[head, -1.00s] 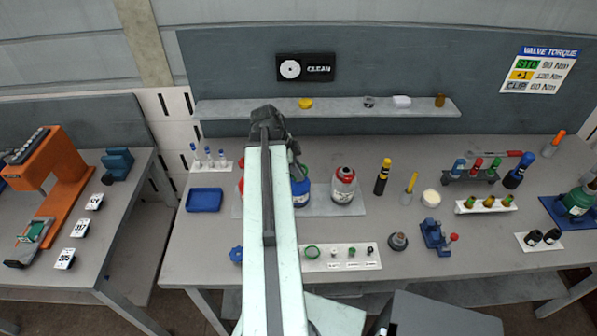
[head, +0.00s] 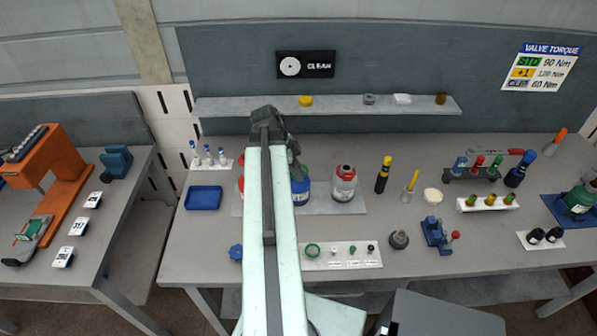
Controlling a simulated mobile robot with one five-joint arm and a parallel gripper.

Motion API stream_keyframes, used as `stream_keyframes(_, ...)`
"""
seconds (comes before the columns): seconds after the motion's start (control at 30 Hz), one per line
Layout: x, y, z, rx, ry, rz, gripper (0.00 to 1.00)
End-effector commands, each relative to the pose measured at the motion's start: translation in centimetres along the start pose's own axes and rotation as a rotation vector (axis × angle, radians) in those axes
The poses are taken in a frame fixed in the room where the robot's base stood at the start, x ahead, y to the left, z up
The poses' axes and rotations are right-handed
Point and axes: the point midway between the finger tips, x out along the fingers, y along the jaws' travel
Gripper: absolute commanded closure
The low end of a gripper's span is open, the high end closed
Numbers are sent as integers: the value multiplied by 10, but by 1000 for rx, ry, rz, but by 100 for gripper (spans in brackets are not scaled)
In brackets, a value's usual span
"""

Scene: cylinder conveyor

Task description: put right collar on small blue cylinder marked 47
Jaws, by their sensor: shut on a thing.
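My arm reaches up the middle of the head view, and my gripper (head: 268,122) is at its far end over the back of the bench. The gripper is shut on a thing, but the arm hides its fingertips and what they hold. A blue cylinder (head: 301,192) stands just right of the arm, partly hidden by it, with something green above its top. I cannot read a number on it. A white strip (head: 342,263) in front holds a green ring (head: 312,250) and several small fittings; its left end is hidden.
A red-and-grey cylinder (head: 344,184) stands right of the blue one on a grey plate (head: 325,210). A red cylinder shows slightly left of my arm. A blue tray (head: 204,198) lies left. A shelf (head: 340,107) runs behind. Bottles and racks crowd the right.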

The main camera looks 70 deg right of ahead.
Motion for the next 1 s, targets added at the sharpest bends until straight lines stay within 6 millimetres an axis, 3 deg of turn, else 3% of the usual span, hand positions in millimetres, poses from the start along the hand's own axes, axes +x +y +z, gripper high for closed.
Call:
stream_keyframes(0.03,0,0,0,0,0,0,77)
stream_keyframes(0.1,0,0,0,0,0,0,60)
stream_keyframes(0.63,-1,-1,0,0,-2,-3,60)
stream_keyframes(1.0,-28,-2,-12,1,-1,-1,60)
